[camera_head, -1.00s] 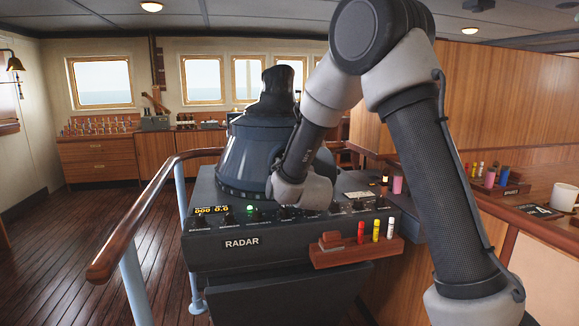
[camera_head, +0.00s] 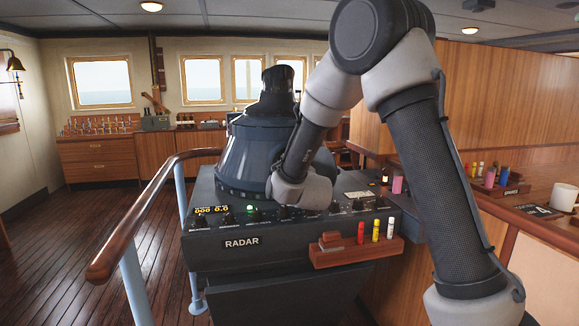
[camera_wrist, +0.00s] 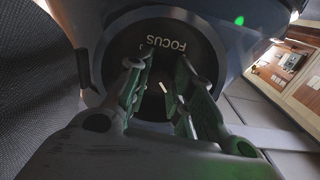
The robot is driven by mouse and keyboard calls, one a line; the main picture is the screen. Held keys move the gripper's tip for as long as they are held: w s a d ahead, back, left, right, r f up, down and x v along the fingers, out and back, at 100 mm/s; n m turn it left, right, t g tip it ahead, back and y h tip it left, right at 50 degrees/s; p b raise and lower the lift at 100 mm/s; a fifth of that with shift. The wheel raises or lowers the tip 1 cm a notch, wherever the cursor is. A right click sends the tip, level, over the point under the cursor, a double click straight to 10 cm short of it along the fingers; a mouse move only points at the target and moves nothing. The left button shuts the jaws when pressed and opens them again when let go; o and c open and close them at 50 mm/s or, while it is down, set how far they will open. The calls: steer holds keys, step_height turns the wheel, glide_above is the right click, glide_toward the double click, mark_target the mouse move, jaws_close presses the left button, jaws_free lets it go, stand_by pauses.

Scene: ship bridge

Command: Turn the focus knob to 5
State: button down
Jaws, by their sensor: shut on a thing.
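The focus knob (camera_wrist: 165,89) is dark with a white pointer line and shows between my fingers in the wrist view. The round black dial plate (camera_wrist: 165,38) behind it has the word FOCUS upside down and small marks, too small to read. My gripper (camera_wrist: 162,82) is shut on the focus knob, with one green-lit finger on each side. In the head view the radar console (camera_head: 225,262) stands in the middle, and my wrist hides the knob and the fingers. I cannot read which number the pointer meets.
A row of other knobs and a small amber display (camera_head: 212,211) lie left of my wrist. A wooden holder (camera_head: 357,252) with red, yellow and white markers juts from the console front. A wooden handrail (camera_head: 150,207) curves on the left. The domed radar hood (camera_head: 262,145) rises behind.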

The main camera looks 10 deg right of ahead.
steer(key=shift+m, duration=3.8)
steer(key=c, duration=1.2)
jaws_free()
steer(key=shift+s, duration=0.15)
steer(key=s, duration=1.1)
steer(key=shift+s, duration=0.4)
